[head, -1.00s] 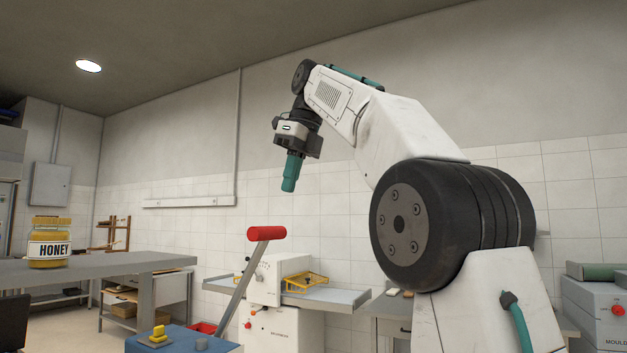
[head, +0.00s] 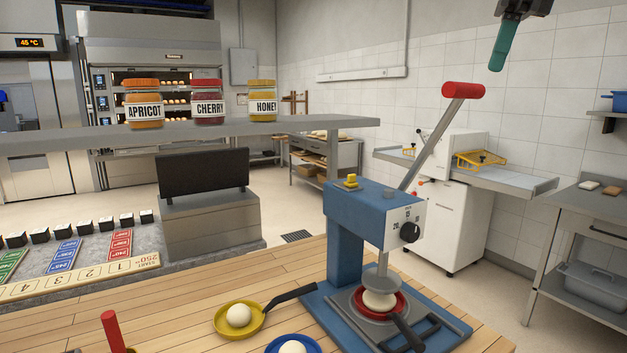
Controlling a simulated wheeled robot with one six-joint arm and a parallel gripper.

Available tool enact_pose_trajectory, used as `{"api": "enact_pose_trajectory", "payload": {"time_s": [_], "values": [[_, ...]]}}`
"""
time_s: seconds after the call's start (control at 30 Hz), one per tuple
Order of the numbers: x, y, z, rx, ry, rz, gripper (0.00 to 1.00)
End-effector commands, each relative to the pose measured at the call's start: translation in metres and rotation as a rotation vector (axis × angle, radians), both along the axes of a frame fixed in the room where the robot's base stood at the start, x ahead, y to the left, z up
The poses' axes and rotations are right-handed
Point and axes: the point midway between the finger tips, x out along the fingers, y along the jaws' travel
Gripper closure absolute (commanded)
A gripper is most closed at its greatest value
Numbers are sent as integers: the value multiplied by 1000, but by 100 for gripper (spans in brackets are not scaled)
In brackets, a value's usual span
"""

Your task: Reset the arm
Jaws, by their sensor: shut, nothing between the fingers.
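My gripper (head: 502,46) shows at the top right of the head view, pointing down. Its teal fingers are shut together with nothing between them. It hangs in the air, apart from everything, above and to the right of the red handle (head: 463,90) of a blue press (head: 346,240). The rest of my arm is out of the frame. The press stands on the wooden table, its lever raised and leaning right. A red pan (head: 404,301) with a pale dough ball (head: 379,300) sits under the round press plate.
A yellow pan (head: 222,322) with a dough ball and a blue pan (head: 314,346) with another stand on the wooden table (head: 180,310). Jars of apricot (head: 144,111), cherry (head: 208,107) and honey (head: 265,106) stand on a grey shelf (head: 330,124). A white machine (head: 436,220) stands behind the press.

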Motion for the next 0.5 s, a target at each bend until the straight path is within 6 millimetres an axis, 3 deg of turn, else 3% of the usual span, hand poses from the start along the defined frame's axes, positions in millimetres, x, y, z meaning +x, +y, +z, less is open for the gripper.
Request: {"api": "enact_pose_trajectory", "payload": {"time_s": [0.03,0.27,0.5], "values": [[-18,7,-18,-33,-8,133,100],[-90,24,-123,-192,-50,791,100],[-178,34,-261,-328,-70,1490,100]]}}
